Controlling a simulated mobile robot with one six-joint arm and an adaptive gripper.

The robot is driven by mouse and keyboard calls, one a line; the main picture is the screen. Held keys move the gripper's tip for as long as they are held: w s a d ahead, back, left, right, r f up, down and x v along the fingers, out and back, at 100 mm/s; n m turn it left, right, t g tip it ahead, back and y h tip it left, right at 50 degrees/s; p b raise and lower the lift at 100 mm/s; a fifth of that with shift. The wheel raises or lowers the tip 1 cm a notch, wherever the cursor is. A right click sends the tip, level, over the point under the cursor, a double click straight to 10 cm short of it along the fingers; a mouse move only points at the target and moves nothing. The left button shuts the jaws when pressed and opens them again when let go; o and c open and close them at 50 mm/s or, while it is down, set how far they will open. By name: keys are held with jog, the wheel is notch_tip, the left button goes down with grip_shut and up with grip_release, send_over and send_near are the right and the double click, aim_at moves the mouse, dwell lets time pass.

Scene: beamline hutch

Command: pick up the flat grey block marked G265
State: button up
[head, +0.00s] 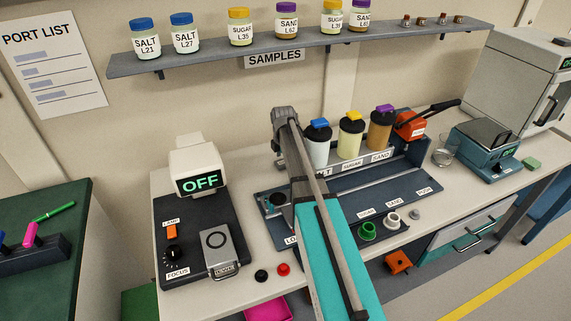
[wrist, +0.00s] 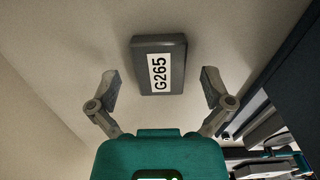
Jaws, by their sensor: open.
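The flat grey block marked G265 (wrist: 158,66) lies on a pale beige surface in the wrist view, upper middle, with a white label facing the camera. My gripper (wrist: 160,79) is open and empty, with one finger on each side of the picture. The block shows between and slightly beyond the fingertips, with a gap on both sides, and neither finger appears to touch it. In the head view I cannot make out the block or the fingers; my arm covers the middle of the bench there.
A dark edge (wrist: 284,70) runs close on the right in the wrist view. In the head view, a dark instrument base (head: 190,268) stands left of my arm, black and red knobs (head: 283,269) lie nearby, and a rack of jars (head: 351,137) stands behind. A sample shelf (head: 215,56) hangs above.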

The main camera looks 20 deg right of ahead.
aim_at(283, 162)
jog(key=c, duration=1.2)
jog(key=shift+c, duration=0.2)
notch_tip(283, 162, up, 3)
jog(key=p, duration=0.3)
jog(key=shift+r, duration=0.2)
jog(key=s+a+r+p, duration=0.9)
jog(key=s+a+p, duration=0.1)
jog(key=shift+r, duration=0.3)
